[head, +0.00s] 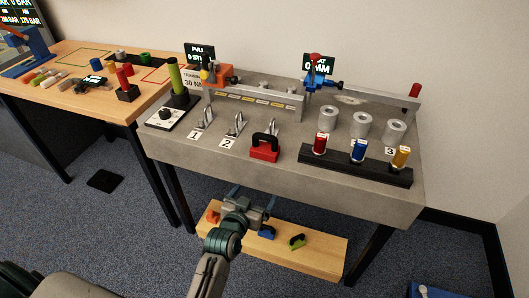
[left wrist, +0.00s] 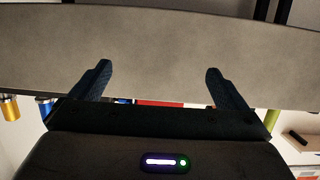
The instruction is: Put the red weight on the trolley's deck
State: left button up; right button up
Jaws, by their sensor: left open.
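The red weight (head: 264,150), a red block with a black arched handle, sits upright near the front edge of the grey bench (head: 200,150), right of hook 2. My left gripper (head: 252,196) is open and empty, below the bench's front edge and above the low wooden shelf (head: 325,250). In the left wrist view the open fingers (left wrist: 158,70) face the plain grey bench side, and a red strip shows behind the gripper body. No trolley is clearly recognisable. A blue object (head: 437,292) on the floor is cut off at the lower right. My right gripper is out of view.
A black rack (head: 340,165) with red, blue and yellow pieces stands right of the weight. Grey cylinders (head: 362,124) stand behind it. Small green (head: 297,241) and blue (head: 267,233) pieces lie on the shelf. A wooden table (head: 60,85) adjoins at left.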

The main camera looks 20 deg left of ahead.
aim_at(264, 149)
pick_arm(q)
notch_tip(264, 149, up, 11)
jog(key=w+t, duration=0.2)
jog(key=t, duration=0.1)
jog(key=w, duration=0.4)
jog(key=shift+w+r, duration=0.1)
jog(key=shift+r, duration=0.1)
jog(key=shift+w, duration=0.6)
jog(key=w+p, duration=0.1)
jog(key=w, duration=0.2)
jog(key=shift+w+a+r, duration=0.1)
jog(key=shift+w, duration=0.75)
jog(key=c, duration=1.7)
jog(key=shift+c, duration=1.3)
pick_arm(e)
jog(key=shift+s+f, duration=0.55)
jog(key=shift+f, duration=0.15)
pick_arm(q)
jog(key=shift+r, duration=0.1)
